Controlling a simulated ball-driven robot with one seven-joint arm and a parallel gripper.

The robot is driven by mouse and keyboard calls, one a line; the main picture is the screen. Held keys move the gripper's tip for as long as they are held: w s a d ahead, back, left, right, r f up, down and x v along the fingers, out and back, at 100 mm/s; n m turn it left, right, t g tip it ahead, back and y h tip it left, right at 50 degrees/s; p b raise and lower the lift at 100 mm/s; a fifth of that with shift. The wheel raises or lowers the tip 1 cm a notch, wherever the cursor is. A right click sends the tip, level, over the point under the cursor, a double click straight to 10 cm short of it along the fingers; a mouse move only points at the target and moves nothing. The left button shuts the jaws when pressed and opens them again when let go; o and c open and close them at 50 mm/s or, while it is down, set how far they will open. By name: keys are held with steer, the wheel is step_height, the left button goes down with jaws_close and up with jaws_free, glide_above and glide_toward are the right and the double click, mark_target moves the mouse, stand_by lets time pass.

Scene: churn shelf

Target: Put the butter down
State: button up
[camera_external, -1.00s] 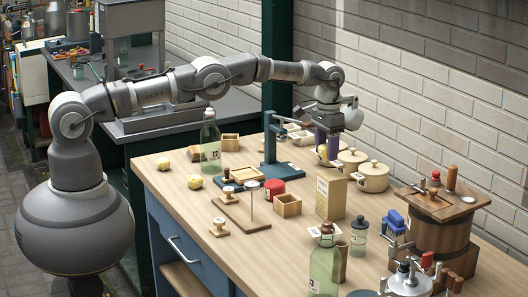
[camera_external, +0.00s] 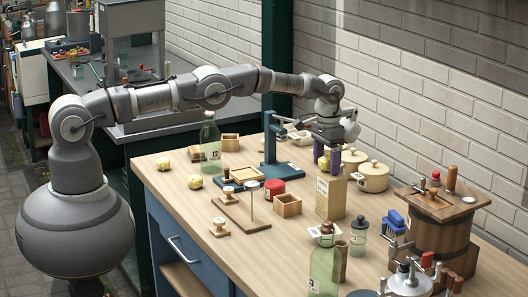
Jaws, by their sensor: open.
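My gripper (camera_external: 327,159) is over the far part of the wooden bench, with its purple fingers pointing down and spread apart. A yellow lump (camera_external: 323,163), which looks like butter, shows low between or just in front of the fingers. It is small and partly hidden, so I cannot tell whether it touches a finger or what it rests on.
A tall printed carton (camera_external: 331,197) stands just in front of my gripper. Lidded round pots (camera_external: 373,177) stand close on its right. A blue stand (camera_external: 270,145) is on its left. A wooden churn (camera_external: 437,235) is at the right. The bench's front left (camera_external: 180,208) is clear.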

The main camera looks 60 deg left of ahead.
step_height(320, 180, up, 12)
steer(key=p, duration=0.4)
steer(key=shift+r, duration=0.2)
step_height(320, 180, up, 12)
steer(key=t, duration=0.2)
glide_above(327, 158)
steer(key=w+a, duration=0.2)
steer(key=s+a+r+t, duration=0.2)
steer(key=s+r+t, duration=0.1)
steer(key=r, duration=1)
steer(key=s+a+r+t, duration=0.1)
steer(key=s+r+t, duration=0.2)
steer(key=r, duration=0.9)
steer(key=s+a+r+t, duration=0.3)
steer(key=s+r+t, duration=0.4)
steer(key=s+r, duration=1.5)
steer(key=v, duration=0.2)
steer(key=shift+s, duration=0.3)
steer(key=shift+a, duration=0.1)
